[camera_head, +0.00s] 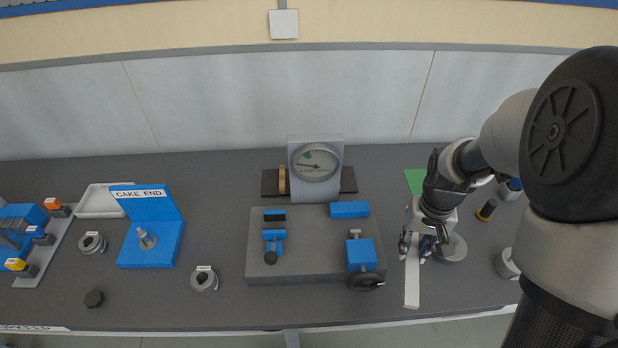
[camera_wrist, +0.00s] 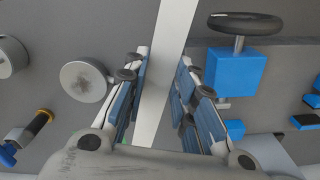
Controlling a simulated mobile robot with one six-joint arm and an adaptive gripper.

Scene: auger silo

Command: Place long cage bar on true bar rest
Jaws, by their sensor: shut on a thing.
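The long cage bar (camera_head: 412,285) is a pale, flat strip. In the wrist view the bar (camera_wrist: 168,50) passes between the two blue-padded fingers. My gripper (camera_head: 422,247) is shut on it, right of the grey fixture; the gripper also shows in the wrist view (camera_wrist: 163,80). The bar's near end sticks out toward the table's front edge; my gripper partly hides its far part. I cannot tell from the head view whether it touches the table. No label marks the true bar rest; a grey base plate (camera_head: 310,275) with blue blocks and a dial gauge (camera_head: 316,161) stands left of my gripper.
A blue block with a black handwheel (camera_head: 366,284) sits at the plate's right side, close to the bar. Round grey pieces (camera_head: 453,249) stand right of my gripper. A blue "CAKE END" stand (camera_head: 150,230) is at left. Bare table lies in front of the plate.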

